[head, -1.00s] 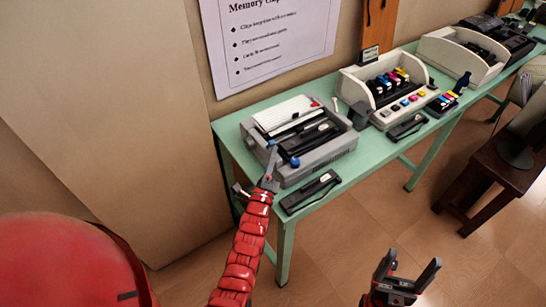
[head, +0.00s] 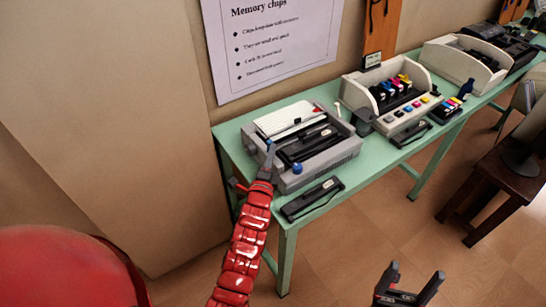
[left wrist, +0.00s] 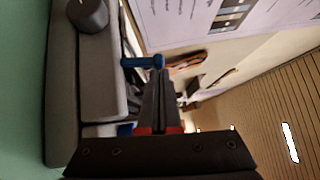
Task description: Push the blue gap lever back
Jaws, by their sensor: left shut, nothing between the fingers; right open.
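The grey printer (head: 318,160) stands at the left end of the green table. A blue-tipped lever (head: 269,142) rises at its left side, and it shows in the left wrist view as a blue rod with a rounded end (left wrist: 143,62). My left gripper (head: 268,158) is shut and empty, with its fingertips right at this lever. In the left wrist view the fingers (left wrist: 158,85) end close by the rod; I cannot tell whether they touch. A round blue knob (head: 297,168) sits on the printer's front. My right gripper (head: 408,283) is open and empty, low over the floor.
A black cartridge-like part (head: 312,199) lies on the green table (head: 345,185) in front of the printer. A cream printer with coloured cartridges (head: 405,92) stands to the right. A wall poster (head: 275,45) hangs behind. A dark stool (head: 500,180) stands at the right.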

